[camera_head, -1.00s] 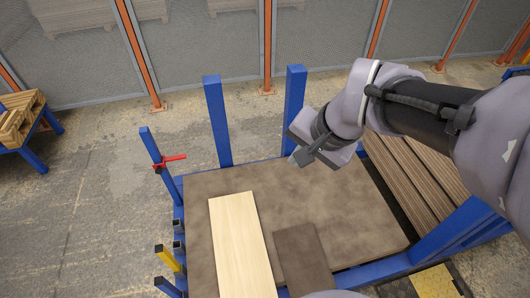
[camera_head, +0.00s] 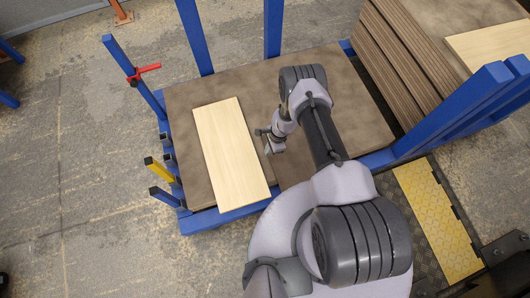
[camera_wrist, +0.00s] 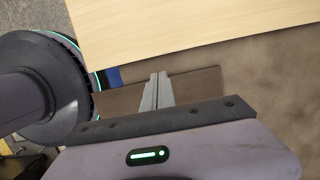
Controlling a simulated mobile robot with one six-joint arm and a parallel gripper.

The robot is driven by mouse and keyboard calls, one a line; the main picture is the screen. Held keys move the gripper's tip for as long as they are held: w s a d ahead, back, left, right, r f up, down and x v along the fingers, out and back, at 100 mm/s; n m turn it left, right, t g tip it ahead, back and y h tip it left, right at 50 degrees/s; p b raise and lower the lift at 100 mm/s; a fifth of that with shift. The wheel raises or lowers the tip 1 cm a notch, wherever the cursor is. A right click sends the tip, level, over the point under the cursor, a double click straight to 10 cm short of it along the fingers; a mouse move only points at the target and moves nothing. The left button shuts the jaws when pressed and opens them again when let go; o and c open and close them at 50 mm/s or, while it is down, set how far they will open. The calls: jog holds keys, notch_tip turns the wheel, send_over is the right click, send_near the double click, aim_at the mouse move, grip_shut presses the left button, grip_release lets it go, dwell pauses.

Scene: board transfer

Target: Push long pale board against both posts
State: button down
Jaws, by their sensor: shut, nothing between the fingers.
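The long pale board (camera_head: 232,155) lies flat on the brown top (camera_head: 205,95) of a blue-framed cart, slightly tilted in the head view. Two blue posts (camera_head: 195,38) and (camera_head: 273,30) stand upright at the cart's far edge, with bare brown surface between them and the board's far end. My gripper (camera_head: 262,132) is shut and empty, just right of the board. In the wrist view, the fingers (camera_wrist: 158,78) point at the edge of the pale board (camera_wrist: 180,22); I cannot tell whether they touch it.
A smaller brown board (camera_wrist: 200,86) lies under my fingers, mostly hidden by my arm in the head view. A blue side post (camera_head: 130,70) carries a red lever (camera_head: 145,72). Stacked brown boards (camera_head: 395,65) stand at right, with another pale board (camera_head: 495,45) on a stack.

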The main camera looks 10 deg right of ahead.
aim_at(262, 162)
jog(key=b+x, duration=0.5)
jog(key=x, duration=0.4)
jog(key=shift+f, duration=0.1)
